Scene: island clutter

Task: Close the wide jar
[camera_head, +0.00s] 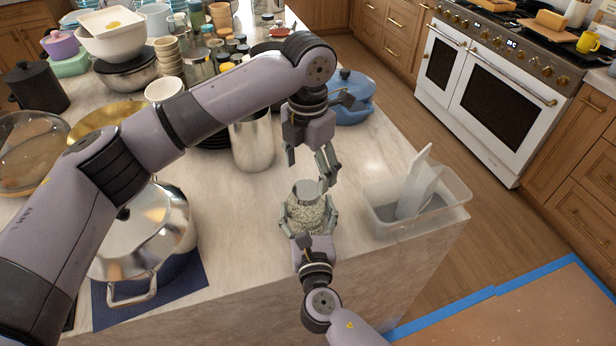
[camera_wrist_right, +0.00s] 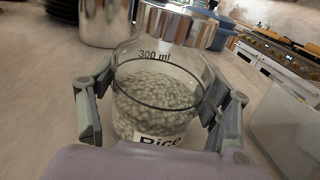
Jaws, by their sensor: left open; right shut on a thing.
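The wide jar (camera_head: 305,214) is clear glass, stands upright on the counter near its front edge, and holds pale grains. In the right wrist view the jar (camera_wrist_right: 155,95) carries a "300 ml" mark and a "Rice" label. A silvery metal lid (camera_head: 306,190) sits over its mouth and also shows in the right wrist view (camera_wrist_right: 178,24). I cannot tell how tightly it sits. My right gripper (camera_head: 308,222) is shut around the jar's body, one finger on each side. My left gripper (camera_head: 309,166) is open above the lid, fingers pointing down, apparently not holding it.
A clear plastic bin (camera_head: 385,221) with white pieces stands right of the jar. A metal canister (camera_head: 252,146) and a blue pot (camera_head: 352,108) stand behind. A large steel pot (camera_head: 150,232) is at left. Crowded dishes fill the back left. Bare counter surrounds the jar.

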